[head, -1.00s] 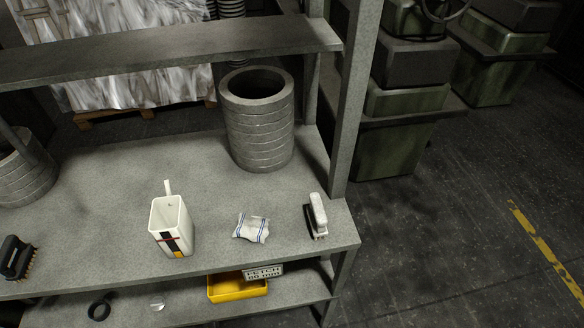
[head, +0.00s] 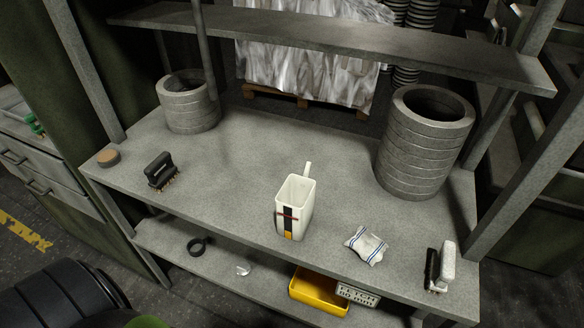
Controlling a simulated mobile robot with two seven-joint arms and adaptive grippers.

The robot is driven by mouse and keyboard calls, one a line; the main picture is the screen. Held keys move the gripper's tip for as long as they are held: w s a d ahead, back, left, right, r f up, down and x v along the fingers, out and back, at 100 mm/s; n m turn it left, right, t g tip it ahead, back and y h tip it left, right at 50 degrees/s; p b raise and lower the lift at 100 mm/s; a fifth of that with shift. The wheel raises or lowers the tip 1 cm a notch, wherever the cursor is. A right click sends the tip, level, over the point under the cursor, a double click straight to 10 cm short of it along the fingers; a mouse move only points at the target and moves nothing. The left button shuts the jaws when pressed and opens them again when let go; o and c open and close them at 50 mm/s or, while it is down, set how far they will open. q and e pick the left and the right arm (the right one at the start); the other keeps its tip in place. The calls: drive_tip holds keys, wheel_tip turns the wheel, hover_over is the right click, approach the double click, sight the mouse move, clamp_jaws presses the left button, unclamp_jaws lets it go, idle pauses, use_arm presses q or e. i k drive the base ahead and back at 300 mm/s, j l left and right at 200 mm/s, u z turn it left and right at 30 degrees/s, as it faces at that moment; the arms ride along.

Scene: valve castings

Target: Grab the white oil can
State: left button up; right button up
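The white oil can (head: 294,207) stands upright near the front middle of the grey shelf top (head: 232,172) in the head view. It is a tall square container, open at the top, with a black, red and yellow marking on its front and a thin white part rising at the back. Nothing touches it. Neither of my grippers shows in the head view.
A folded cloth (head: 366,245) and a white-handled brush (head: 440,266) lie right of the can. A black brush (head: 161,171) is left. Ribbed cylinders (head: 425,142) (head: 188,101) stand behind. An upper shelf (head: 340,42) overhangs the back. A yellow bin (head: 318,292) sits below.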

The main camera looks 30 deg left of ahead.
sight(294, 202)
drive_tip(key=u, duration=0.9)
